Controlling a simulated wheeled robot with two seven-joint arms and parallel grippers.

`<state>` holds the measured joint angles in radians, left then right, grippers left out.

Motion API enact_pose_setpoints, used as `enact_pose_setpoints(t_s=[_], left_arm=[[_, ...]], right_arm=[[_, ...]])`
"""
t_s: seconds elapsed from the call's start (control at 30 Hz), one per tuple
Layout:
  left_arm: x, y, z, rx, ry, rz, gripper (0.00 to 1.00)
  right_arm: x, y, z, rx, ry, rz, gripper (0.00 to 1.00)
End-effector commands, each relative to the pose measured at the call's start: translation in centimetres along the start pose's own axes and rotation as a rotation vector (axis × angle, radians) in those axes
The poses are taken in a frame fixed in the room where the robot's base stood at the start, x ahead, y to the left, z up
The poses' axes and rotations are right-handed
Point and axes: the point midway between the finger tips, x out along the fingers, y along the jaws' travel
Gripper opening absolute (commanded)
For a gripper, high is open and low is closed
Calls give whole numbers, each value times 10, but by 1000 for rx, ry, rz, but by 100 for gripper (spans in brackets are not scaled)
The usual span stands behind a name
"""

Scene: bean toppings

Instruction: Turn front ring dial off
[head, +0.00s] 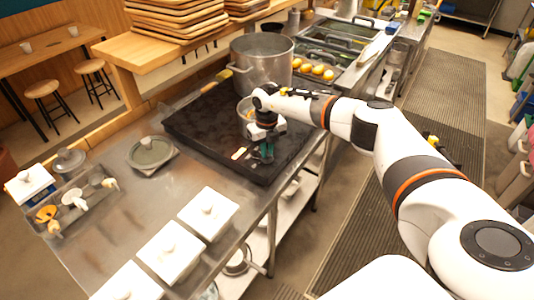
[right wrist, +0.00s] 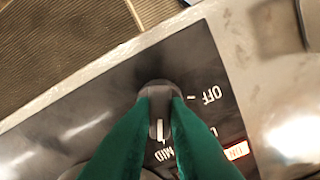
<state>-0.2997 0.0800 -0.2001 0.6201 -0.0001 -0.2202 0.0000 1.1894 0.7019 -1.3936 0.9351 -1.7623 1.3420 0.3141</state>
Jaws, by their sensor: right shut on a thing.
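The black dial (right wrist: 157,90) shows in the right wrist view on a dark panel with the printed words OFF and MID. Its white mark points down, towards MID and away from OFF. The green fingers of my right gripper (right wrist: 160,102) are shut on the dial, one on each side. In the head view my right gripper (head: 266,152) is at the right front edge of the black cooktop (head: 205,130); the dial is hidden there. A small orange-red lit box (right wrist: 236,151) is beside the markings. My left gripper is not in view.
White lidded containers (head: 208,213) line the counter's front. A grey lidded dish (head: 151,152) sits left of the cooktop.

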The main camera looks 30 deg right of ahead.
Motion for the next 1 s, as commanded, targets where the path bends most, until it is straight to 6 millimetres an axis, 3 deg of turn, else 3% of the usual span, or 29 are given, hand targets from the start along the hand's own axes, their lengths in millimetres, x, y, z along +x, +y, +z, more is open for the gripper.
enact_pose_setpoints(t_s=[1.0], left_arm=[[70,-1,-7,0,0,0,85]], right_arm=[[1,0,-1,-964,5,2,0]])
